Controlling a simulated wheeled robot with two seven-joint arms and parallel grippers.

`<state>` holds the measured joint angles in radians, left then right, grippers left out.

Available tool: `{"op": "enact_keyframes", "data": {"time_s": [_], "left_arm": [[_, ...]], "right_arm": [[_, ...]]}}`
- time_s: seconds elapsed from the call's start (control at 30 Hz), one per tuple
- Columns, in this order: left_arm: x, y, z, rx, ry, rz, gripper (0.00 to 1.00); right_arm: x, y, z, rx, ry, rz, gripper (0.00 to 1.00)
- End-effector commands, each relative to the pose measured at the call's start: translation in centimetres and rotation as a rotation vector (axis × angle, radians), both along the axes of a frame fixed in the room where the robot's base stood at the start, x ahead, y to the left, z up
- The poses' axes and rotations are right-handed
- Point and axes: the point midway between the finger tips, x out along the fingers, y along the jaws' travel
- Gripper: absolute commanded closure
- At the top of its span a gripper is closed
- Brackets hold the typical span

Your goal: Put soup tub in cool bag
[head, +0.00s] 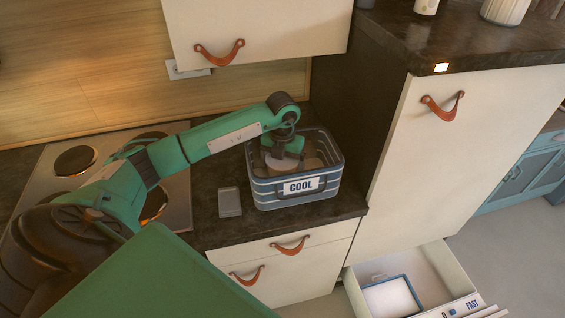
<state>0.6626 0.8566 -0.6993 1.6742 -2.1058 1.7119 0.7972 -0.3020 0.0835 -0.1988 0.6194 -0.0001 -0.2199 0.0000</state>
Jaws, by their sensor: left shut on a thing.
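The cool bag (294,203) is a blue and grey striped box with a "COOL" label, standing open at the top on the dark counter. My left gripper (281,158) reaches down into its opening and is shut on a pale, round thing, which looks like the soup tub (277,164). The tub is inside the bag's rim, partly hidden by the gripper. I cannot tell whether it touches the bag's floor. My right gripper is not in view.
A small grey box (230,202) stands left of the bag. A hob (75,160) lies under my left arm. A tall cabinet (470,150) rises right of the bag. An open freezer drawer (450,275) at lower right holds a blue-rimmed white tray (391,298). An upper cupboard (265,25) hangs behind.

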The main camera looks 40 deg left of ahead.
Motion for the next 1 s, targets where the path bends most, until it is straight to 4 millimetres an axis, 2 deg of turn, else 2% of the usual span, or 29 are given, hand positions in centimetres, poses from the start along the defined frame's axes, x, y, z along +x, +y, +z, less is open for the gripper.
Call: {"op": "enact_keyframes", "data": {"time_s": [0.4,0.43,0.47,0.77,0.8,0.87,1.0], "left_arm": [[0.0,0.0,-1.0,0.0,-0.003,0.0,0.5],[0.0,0.0,-0.9,0.0,-0.001,-0.001,0.03],[0.0,0.0,-0.9,0.0,-0.001,0.0,0.0],[0.0,0.0,-0.4,-0.001,-0.001,0.0,0.0],[0.1,0.0,-0.2,0.0,-0.003,-0.001,0.0],[0.2,0.0,0.5,0.001,-0.006,-0.001,0.0],[0.2,0.0,3.3,0.0,-0.007,-0.001,0.0]], "right_arm": [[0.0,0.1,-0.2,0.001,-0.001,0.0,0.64],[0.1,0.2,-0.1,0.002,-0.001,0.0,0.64],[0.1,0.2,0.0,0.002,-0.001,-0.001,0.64],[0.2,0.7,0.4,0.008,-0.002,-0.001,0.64],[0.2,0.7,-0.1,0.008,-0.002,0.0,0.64],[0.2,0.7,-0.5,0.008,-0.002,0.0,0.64],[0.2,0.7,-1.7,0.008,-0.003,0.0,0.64]]}}
